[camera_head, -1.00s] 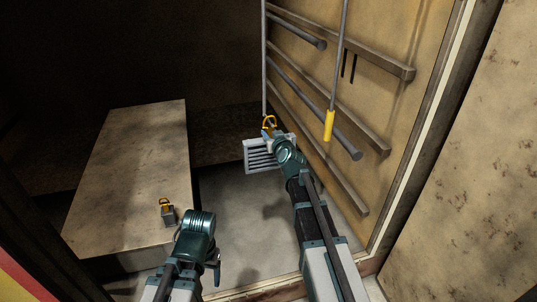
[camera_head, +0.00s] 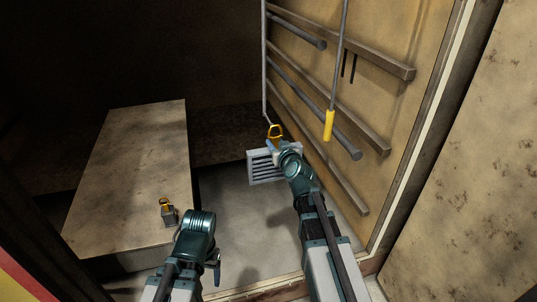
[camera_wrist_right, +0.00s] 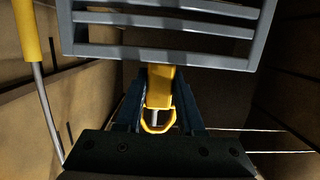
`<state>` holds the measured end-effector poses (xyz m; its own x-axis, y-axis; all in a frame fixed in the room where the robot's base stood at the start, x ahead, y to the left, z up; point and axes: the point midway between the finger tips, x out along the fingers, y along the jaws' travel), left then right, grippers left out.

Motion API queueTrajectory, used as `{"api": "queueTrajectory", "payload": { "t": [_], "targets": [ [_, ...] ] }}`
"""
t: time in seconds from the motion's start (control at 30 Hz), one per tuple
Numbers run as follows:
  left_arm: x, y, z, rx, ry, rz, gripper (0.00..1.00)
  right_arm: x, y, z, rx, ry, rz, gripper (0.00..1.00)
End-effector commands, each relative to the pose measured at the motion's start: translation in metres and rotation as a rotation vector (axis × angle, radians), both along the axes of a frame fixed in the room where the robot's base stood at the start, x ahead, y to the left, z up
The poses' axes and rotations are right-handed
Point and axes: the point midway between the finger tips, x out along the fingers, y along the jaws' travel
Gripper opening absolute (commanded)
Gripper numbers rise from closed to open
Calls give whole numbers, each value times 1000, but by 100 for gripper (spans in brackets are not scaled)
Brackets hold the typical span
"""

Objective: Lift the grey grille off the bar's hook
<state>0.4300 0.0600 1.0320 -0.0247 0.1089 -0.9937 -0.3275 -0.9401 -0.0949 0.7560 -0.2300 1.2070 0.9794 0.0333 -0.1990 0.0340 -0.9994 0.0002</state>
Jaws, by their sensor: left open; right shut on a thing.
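The grey slatted grille (camera_head: 264,170) hangs upright beside the right wall in the head view. It also fills the top of the right wrist view (camera_wrist_right: 163,53). My right gripper (camera_wrist_right: 159,103) is shut on the grille's yellow tab, whose loop (camera_head: 275,131) stands above the jaws. The thin grey bar (camera_head: 264,65) comes down from above and bends at its lower end, close to the loop. I cannot tell whether they touch. My left gripper (camera_head: 199,224) is low, right of the pale slab, open, its fingertips mostly hidden.
A small grey block with a yellow loop (camera_head: 169,215) sits on the pale slab (camera_head: 130,165). A rod with a yellow handle (camera_head: 329,125) hangs right of the grille. Rails (camera_head: 350,105) line the right wall. Pale floor (camera_head: 225,205) lies open below the grille.

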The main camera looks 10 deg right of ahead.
Motion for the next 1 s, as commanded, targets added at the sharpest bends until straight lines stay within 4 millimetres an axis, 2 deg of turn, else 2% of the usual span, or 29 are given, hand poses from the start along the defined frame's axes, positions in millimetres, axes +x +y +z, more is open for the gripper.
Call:
{"api": "queueTrajectory", "payload": {
  "t": [1.0],
  "targets": [
    [0, 0, 0, 0, 0, 0, 72, -68, -2, 0, 1, -1, -1, 0]
  ]
}}
